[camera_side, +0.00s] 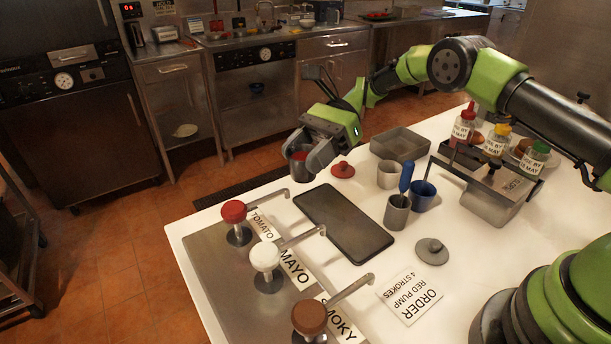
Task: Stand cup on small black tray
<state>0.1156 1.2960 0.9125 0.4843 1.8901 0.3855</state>
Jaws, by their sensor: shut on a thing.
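My gripper (309,149) is shut on a grey metal cup (298,170) with red showing inside at its top. The cup looks upright and sits near the table's far left edge. It is beyond the red pump and up from the small black tray; I cannot tell how high it is held. The small black tray (343,222) lies flat and empty on the white table, below and right of the cup. My gripper covers part of the cup.
Red (234,211), white (265,257) and brown pumps (309,318) stand left of the tray, their spouts pointing towards it. A red lid (343,169), grey cup (388,175), tool-filled cup (397,212) and blue cup (423,197) stand around its far and right sides.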

